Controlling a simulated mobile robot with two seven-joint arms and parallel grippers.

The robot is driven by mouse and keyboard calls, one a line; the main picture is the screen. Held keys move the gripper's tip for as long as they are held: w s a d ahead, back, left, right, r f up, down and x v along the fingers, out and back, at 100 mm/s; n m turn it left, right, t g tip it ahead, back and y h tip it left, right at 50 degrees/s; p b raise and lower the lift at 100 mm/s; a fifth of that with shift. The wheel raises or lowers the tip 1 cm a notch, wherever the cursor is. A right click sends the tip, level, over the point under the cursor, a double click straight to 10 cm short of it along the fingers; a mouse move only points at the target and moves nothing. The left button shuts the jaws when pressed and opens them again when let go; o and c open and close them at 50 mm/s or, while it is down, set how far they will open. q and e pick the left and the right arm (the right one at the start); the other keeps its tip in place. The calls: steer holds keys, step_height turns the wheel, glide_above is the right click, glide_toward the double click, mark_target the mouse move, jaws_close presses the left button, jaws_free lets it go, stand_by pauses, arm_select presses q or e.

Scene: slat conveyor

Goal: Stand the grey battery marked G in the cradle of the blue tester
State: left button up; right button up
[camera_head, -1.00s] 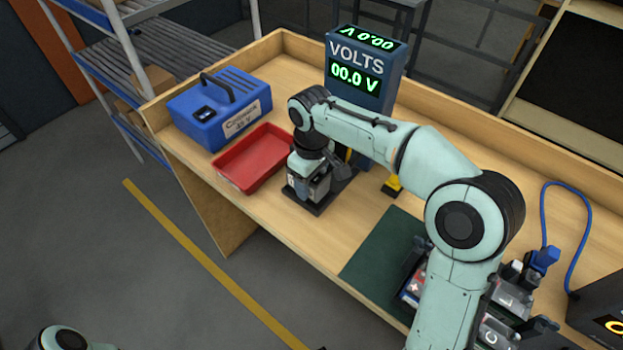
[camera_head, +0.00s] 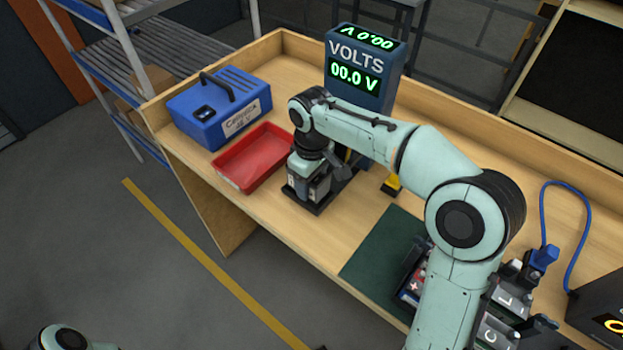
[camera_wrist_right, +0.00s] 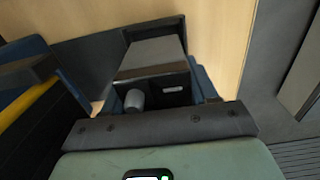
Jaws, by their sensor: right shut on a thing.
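The blue tester (camera_head: 370,67) stands at the back of the bench, its display reading 00.0 V. Its black cradle (camera_head: 316,208) is in front of it, to the right of the red tray. My right gripper (camera_head: 311,166) points down over the cradle and is shut on the grey battery (camera_head: 308,187), which is upright at the cradle. I cannot tell whether it is fully seated, and its letter is not readable. In the right wrist view the battery's dark top (camera_wrist_right: 155,92) shows a round terminal. My left gripper is out of view.
The red tray (camera_head: 228,179) and a blue case with a handle (camera_head: 226,98) lie left of the cradle. A green mat (camera_head: 379,253) and several batteries are at the right, partly behind my right arm. A yellow-and-black item (camera_head: 392,186) stands near the tester.

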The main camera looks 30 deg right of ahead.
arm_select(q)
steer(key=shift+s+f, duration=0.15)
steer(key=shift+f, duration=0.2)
arm_select(e)
steer(key=shift+f, duration=0.55)
steer(key=o, duration=1.3)
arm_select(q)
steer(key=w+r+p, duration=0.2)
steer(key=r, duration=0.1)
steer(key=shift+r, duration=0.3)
arm_select(e)
step_height(320, 180, up, 13)
steer(key=shift+r, duration=0.15)
